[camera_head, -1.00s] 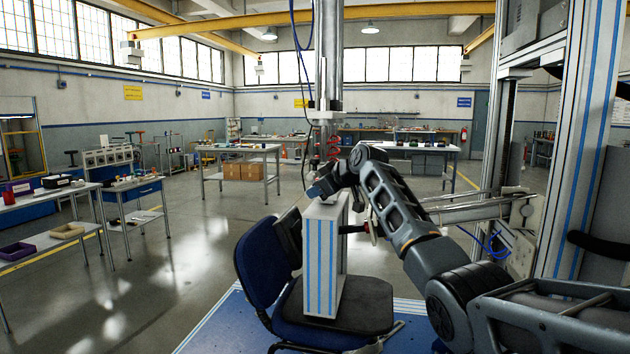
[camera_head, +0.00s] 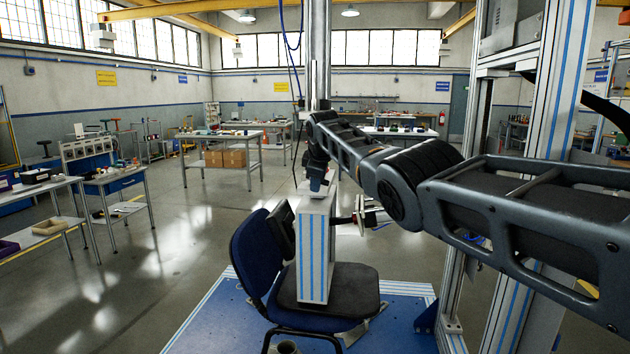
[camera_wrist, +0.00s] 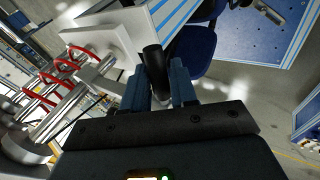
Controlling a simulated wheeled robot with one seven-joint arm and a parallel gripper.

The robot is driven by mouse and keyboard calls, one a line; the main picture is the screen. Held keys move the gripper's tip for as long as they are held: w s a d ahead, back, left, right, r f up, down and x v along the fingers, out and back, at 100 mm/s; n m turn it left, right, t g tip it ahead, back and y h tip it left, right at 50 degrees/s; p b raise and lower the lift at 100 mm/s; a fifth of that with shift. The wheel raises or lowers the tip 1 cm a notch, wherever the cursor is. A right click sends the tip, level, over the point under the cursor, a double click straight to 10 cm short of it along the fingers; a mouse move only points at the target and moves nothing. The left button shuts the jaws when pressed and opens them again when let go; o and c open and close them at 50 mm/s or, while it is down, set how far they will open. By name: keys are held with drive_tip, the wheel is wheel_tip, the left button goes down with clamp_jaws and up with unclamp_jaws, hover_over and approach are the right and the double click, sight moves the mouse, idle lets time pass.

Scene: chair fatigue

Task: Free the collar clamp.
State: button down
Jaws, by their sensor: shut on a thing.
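My gripper (camera_wrist: 158,84) has its blue fingers on either side of a black rounded handle (camera_wrist: 153,60) and is shut on it. I cannot make out the collar clamp as a separate part. Whether the black handle belongs to it is not clear, and the handle's lower end is hidden between the fingers. A metal shaft with red coils (camera_wrist: 50,95) lies left of the handle in the wrist view.
The blue chair (camera_head: 262,255) with a dark seat stands on a blue platform (camera_head: 400,310). A tall frame with blue stripes (camera_head: 548,130) stands at the right.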

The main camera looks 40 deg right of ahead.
drive_tip(key=shift+w+r, duration=0.1)
drive_tip(key=shift+r, duration=0.2)
idle(0.4)
drive_tip(key=c, duration=1)
unclamp_jaws()
drive_tip(key=shift+f, duration=0.1)
drive_tip(key=shift+b+v, duration=0.65)
drive_tip(key=shift+v, duration=3.3)
drive_tip(key=shift+w+a, duration=0.1)
drive_tip(key=shift+a, duration=0.05)
drive_tip(key=shift+f, duration=0.1)
